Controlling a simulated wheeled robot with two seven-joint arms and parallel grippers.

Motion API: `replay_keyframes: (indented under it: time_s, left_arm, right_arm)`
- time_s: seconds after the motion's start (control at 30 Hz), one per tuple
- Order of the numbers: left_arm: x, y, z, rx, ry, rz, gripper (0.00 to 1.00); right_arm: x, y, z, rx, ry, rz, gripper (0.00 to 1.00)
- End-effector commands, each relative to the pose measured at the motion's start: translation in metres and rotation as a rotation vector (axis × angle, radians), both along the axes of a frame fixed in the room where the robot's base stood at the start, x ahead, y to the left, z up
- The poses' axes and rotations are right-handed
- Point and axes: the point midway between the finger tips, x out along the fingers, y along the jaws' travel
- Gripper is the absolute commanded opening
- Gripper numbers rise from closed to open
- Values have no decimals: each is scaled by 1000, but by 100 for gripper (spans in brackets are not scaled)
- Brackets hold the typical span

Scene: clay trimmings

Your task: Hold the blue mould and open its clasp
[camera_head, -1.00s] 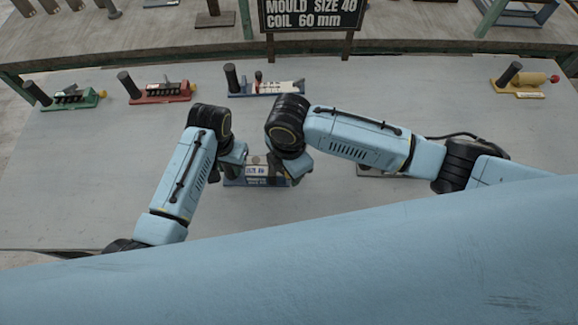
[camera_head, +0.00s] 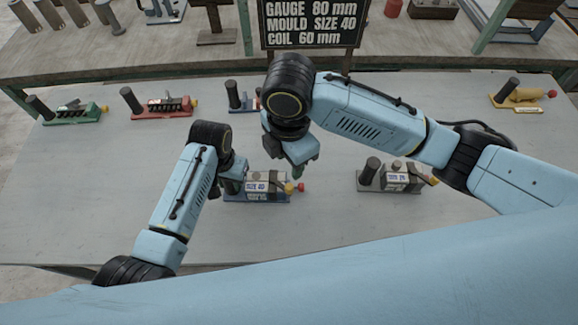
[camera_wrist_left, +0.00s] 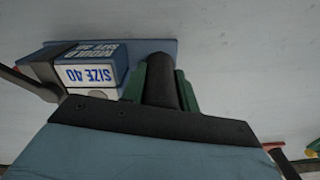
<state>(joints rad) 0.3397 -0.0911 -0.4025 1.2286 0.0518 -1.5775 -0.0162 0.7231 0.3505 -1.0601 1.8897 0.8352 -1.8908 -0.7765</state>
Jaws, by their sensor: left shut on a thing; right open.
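The blue mould (camera_head: 258,197), labelled SIZE 40, lies on the table in the middle of the head view. In the left wrist view its grey-and-blue block (camera_wrist_left: 90,72) appears upside down on a blue base. My left gripper (camera_head: 236,184) is at its left end; in the left wrist view its green fingers (camera_wrist_left: 160,85) are shut around the dark upright post. A yellow part and red knob (camera_head: 299,187) show at the mould's right end; I cannot tell the clasp's state. My right gripper (camera_head: 298,171) is open above that end, apart from it.
A grey mould (camera_head: 397,180) stands to the right. Green (camera_head: 75,112), red (camera_head: 160,105) and yellow (camera_head: 522,94) moulds stand farther back, plus one partly hidden by my right arm. A sign (camera_head: 310,22) stands behind. The front table is clear.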

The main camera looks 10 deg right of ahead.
Motion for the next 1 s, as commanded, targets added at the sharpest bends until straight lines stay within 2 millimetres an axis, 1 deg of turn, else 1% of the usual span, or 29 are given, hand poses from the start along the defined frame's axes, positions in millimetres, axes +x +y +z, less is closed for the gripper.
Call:
replay_keyframes:
  time_s: [0.1, 0.43, 0.47, 0.63, 0.87, 1.0]
  left_arm:
    - [1, -1, 1, -2, -2, 0, 0]
    - [1, 0, 1, -2, -2, 0, 0]
    - [1, 0, 1, -2, -2, 0, 33]
    - [1, 0, 1, -2, -1, 0, 55]
    - [0, 0, 0, -1, 0, 0, 55]
    - [1, -1, 8, -2, -2, 0, 55]
  right_arm:
    - [0, 0, 5, 1, -2, 1, 41]
    - [0, 0, 5, 0, -1, 1, 41]
    - [0, 0, 5, 0, -1, 1, 41]
    - [0, 0, 5, 0, -1, 1, 41]
    - [0, 0, 5, 1, -1, 1, 41]
    - [0, 0, 5, 1, -1, 1, 41]
